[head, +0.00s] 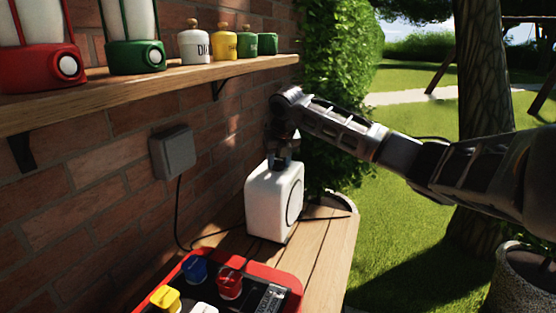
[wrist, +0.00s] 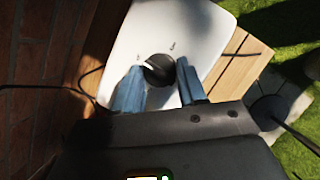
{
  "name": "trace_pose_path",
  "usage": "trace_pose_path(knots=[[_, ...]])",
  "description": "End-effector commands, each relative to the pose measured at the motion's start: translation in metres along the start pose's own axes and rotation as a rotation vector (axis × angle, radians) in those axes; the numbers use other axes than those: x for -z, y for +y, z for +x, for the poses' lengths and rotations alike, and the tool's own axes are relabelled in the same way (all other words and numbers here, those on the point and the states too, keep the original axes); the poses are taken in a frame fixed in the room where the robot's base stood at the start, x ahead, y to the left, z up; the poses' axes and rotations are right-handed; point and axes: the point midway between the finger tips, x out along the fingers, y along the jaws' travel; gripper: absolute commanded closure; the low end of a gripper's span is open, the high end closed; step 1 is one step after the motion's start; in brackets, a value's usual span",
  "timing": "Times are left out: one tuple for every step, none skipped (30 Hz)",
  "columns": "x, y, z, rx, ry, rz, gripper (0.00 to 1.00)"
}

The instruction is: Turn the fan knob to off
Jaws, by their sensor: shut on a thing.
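The fan is a white box (head: 262,205) standing on the wooden table, with a round grille outlined on its right side. In the wrist view its white top (wrist: 190,30) carries a dark round knob (wrist: 160,69) with a pale pointer line towards its left and small dark marks around it. My gripper (head: 283,163) reaches down onto the top of the fan. In the wrist view its two blue-grey fingers (wrist: 160,85) stand on either side of the knob and are shut on it. The marks are too small to read.
A shelf (head: 150,85) with lanterns and jars runs along the brick wall above. A grey wall box (head: 172,151) has a cable running to the table. A red case (head: 290,283) with coloured items stands at the front. Open lawn lies to the right.

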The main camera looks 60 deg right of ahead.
Motion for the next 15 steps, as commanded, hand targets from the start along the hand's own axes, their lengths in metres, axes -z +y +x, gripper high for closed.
trace_pose_path(knots=[[0.0004,-0.0002,0.0004,-0.005,0.001,-0.010,0.90],[0.0004,-0.0003,0.0004,-0.008,0.001,-0.017,0.90],[0.0004,-0.0003,0.0004,-0.011,0.001,-0.024,0.90],[0.0004,-0.0003,0.0004,-0.013,0.001,-0.028,0.90],[0.0004,-0.0003,0.0004,-0.014,0.001,-0.031,0.90],[0.0004,-0.0004,0.0005,-0.016,0.001,-0.035,0.90],[0.0004,-0.0003,0.0005,-0.017,0.001,-0.037,0.90],[0.0004,-0.0003,0.0005,-0.017,0.001,-0.039,0.90],[0.0004,-0.0004,0.0005,-0.018,0.001,-0.041,0.90],[0.0004,-0.0004,0.0005,-0.018,0.001,-0.041,0.90],[0.0004,-0.0003,0.0006,-0.018,0.001,-0.041,0.90],[0.0004,-0.0003,0.0006,-0.018,0.001,-0.042,0.90],[0.0004,-0.0003,0.0006,-0.018,0.002,-0.041,0.90],[0.0004,-0.0003,0.0006,-0.018,0.002,-0.041,0.90],[0.0004,-0.0003,0.0006,-0.018,0.002,-0.041,0.90]])
